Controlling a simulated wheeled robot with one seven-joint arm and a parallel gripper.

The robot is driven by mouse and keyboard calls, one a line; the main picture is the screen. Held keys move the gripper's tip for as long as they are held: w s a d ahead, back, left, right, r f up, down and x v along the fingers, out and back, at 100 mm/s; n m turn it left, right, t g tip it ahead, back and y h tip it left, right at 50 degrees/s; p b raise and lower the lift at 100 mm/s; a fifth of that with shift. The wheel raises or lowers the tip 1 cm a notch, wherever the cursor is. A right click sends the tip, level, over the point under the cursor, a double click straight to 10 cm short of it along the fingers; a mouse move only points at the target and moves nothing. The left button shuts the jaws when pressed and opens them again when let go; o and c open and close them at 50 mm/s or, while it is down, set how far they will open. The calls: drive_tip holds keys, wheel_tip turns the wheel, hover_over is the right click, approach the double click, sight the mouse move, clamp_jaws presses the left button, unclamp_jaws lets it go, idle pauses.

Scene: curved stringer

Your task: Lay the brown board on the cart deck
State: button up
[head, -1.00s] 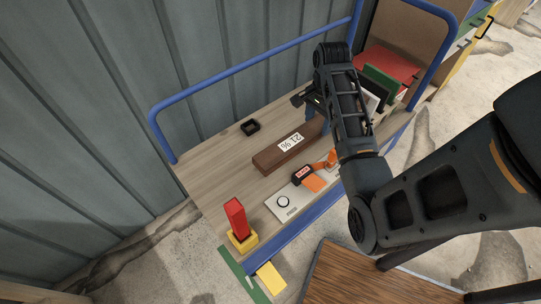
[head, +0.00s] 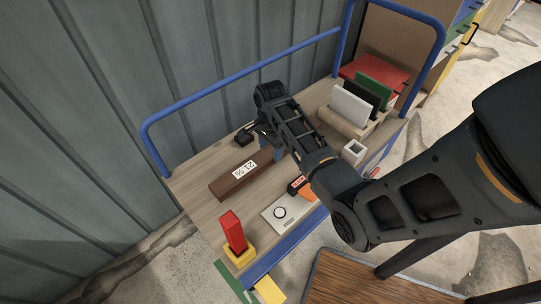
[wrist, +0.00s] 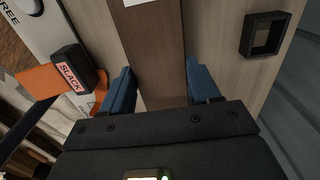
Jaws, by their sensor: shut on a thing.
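The brown board (head: 228,184), a long dark bar with a white printed label, is over the wooden cart deck (head: 200,175), roughly level. I cannot tell whether its underside touches the deck. My gripper (head: 270,150) is shut on the board near its right end. In the wrist view the board (wrist: 157,55) runs between the two blue fingers of my gripper (wrist: 162,88). My arm hides part of the deck to the right of the board.
A red block (head: 232,230) stands in a yellow base at the deck's front left. A white dial panel (head: 275,216) and a black block marked SLACK (wrist: 72,68) lie in front of the board. A black square frame (wrist: 266,36) is behind. Upright panels (head: 350,108) stand at right. Blue rails (head: 240,78) edge the cart.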

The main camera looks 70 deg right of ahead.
sight(271, 151)
drive_tip(key=shift+w+f, duration=0.1)
drive_tip(key=shift+f, duration=1.9)
drive_tip(key=shift+f, duration=0.15)
drive_tip(key=o, duration=1.5)
wheel_tip(271, 151, up, 12)
drive_tip(key=shift+r+p, duration=0.15)
drive_tip(key=shift+p, duration=0.15)
